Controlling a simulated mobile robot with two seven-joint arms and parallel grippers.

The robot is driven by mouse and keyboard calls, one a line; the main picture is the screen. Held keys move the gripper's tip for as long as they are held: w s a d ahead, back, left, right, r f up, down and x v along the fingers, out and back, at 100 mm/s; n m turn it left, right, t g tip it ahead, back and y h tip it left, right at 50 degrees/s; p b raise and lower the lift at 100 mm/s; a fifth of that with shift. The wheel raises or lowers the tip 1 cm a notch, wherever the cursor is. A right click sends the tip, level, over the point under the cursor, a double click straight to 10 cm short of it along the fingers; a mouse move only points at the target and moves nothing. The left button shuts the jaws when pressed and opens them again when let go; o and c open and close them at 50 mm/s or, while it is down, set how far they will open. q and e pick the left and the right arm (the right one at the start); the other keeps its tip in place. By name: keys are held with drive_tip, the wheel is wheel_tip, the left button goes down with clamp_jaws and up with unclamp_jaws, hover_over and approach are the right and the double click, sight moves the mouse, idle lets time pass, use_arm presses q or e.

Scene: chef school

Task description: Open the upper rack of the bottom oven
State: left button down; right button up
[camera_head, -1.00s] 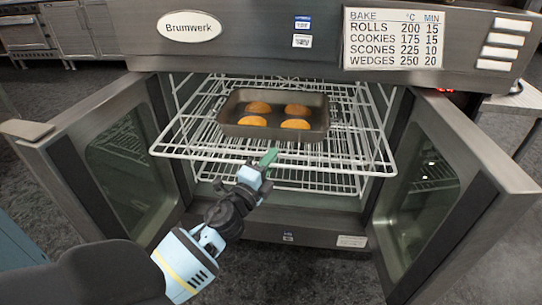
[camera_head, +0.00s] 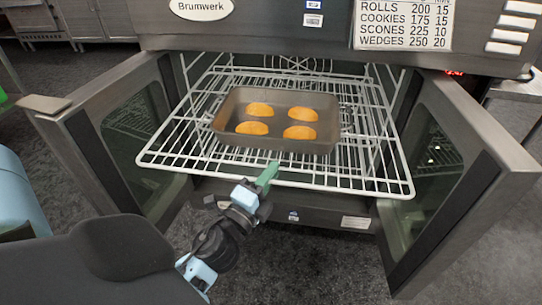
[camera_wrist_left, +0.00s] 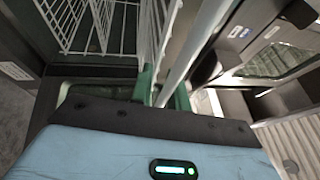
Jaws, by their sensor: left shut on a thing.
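The bottom oven (camera_head: 285,213) stands open in the head view, with its doors swung out to both sides. Its upper rack (camera_head: 165,150), a white wire shelf, sticks out well past the oven front, between the doors. My left gripper (camera_head: 268,176) is at the middle of the rack's front bar. Its green fingers are shut on that bar; the wrist view shows the green fingers (camera_wrist_left: 160,88) on either side of the white bar (camera_wrist_left: 188,60). My right gripper is out of view.
A dark baking tray (camera_head: 233,140) with several orange-brown pieces rests on the rack. The left door (camera_head: 130,125) and right door (camera_head: 440,170) stand to either side. A baking chart (camera_head: 402,24) is on the panel above. Dark floor lies in front.

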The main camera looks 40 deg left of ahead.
use_arm(q)
drive_tip(key=shift+r, duration=0.45)
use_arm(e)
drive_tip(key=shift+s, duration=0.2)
use_arm(q)
drive_tip(key=c, duration=1.5)
unclamp_jaws()
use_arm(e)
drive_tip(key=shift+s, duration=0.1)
use_arm(q)
drive_tip(key=shift+f, duration=0.15)
drive_tip(key=shift+s, duration=0.1)
